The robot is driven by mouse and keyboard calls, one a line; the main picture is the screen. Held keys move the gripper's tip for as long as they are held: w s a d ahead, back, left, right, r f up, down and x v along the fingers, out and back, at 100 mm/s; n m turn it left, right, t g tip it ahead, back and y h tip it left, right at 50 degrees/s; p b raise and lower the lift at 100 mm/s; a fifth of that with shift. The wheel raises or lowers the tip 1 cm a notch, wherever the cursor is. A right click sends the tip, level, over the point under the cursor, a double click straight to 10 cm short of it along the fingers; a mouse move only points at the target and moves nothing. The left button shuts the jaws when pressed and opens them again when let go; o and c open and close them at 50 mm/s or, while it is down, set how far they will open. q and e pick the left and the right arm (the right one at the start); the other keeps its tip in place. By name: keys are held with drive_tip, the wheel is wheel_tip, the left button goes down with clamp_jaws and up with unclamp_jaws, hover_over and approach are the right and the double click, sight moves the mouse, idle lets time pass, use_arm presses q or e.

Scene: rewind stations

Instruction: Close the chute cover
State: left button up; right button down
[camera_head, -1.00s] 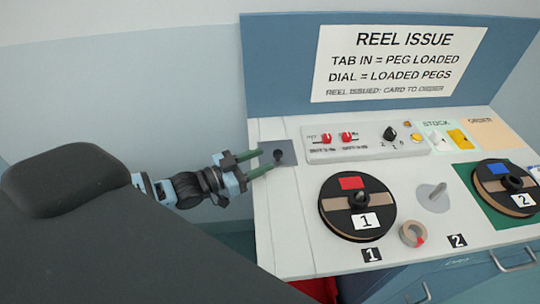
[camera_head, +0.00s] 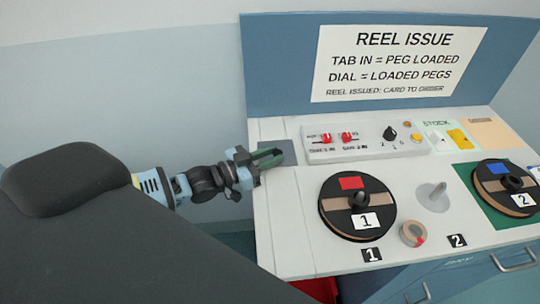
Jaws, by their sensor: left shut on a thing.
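The chute cover appears to be the dark grey square plate (camera_head: 289,149) at the left end of the counter, lying flat in its top. My left gripper (camera_head: 277,155) reaches in from the left over this plate, with its green fingers close together. It is shut on the plate's small black knob, which the fingers hide. Part of the plate is also hidden by the fingers. My right gripper is not in view.
A raised panel (camera_head: 360,152) with red switches and a black dial stands just right of the plate. Reel 1 (camera_head: 340,217), a tape roll (camera_head: 413,234), a grey peg (camera_head: 438,196) and reel 2 (camera_head: 492,190) sit farther right. The counter's front left is clear.

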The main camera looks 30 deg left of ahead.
use_arm(q)
clamp_jaws()
